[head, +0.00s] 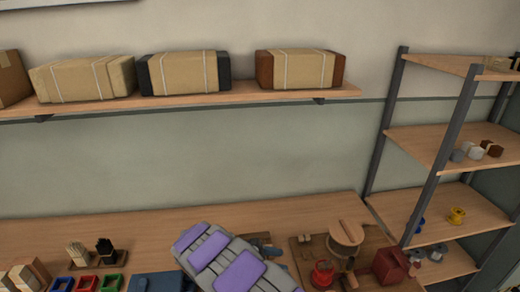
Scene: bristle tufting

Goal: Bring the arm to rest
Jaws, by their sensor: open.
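A grey segmented part with purple panels, probably my arm, rises from the bottom edge in the middle of the head view and lies over the workbench (150,215). I cannot make out my gripper's fingers in this view. What lies on the bench behind the grey and purple part is hidden.
On the bench stand red (86,284), blue and green bins at left, and a board (302,250) with a round wooden piece and a red part at right. A wall shelf (215,98) holds wrapped bundles. A shelf rack (440,145) stands at right.

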